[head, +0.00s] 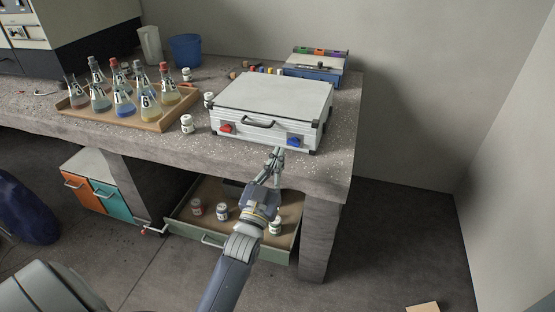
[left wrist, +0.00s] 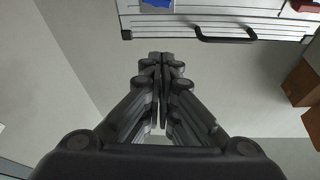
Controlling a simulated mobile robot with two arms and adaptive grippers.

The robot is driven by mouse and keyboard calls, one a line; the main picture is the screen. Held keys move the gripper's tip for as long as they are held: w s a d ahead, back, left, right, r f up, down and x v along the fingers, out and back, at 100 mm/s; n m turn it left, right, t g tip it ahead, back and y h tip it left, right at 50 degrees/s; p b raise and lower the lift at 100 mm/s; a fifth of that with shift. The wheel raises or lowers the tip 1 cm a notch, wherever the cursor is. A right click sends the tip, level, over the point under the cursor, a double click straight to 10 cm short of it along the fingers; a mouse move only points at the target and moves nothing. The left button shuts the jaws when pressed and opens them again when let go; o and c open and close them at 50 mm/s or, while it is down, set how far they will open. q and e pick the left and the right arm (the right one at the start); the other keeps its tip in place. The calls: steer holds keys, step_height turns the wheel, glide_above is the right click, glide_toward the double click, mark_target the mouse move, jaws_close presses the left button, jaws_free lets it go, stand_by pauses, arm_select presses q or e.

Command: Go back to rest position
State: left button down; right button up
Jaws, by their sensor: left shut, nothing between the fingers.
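My left gripper (head: 274,160) is shut and empty. In the head view it is at the bench's front edge, just below the front of a closed silver case (head: 272,106). In the left wrist view the fingers (left wrist: 160,60) are together, and the case (left wrist: 210,22) shows upside down at the top with its black handle. The case has a red latch (head: 227,128) and a blue latch (head: 294,141) on its front. I cannot tell whether the fingertips touch the case. My right gripper is in neither view.
Below my left arm an open drawer (head: 212,236) holds several small jars. The concrete bench (head: 185,157) carries a wooden tray (head: 150,123) of flasks, loose white jars, a blue bin (head: 186,51) and a box with coloured parts (head: 316,69). The floor at right (head: 395,240) is mostly clear.

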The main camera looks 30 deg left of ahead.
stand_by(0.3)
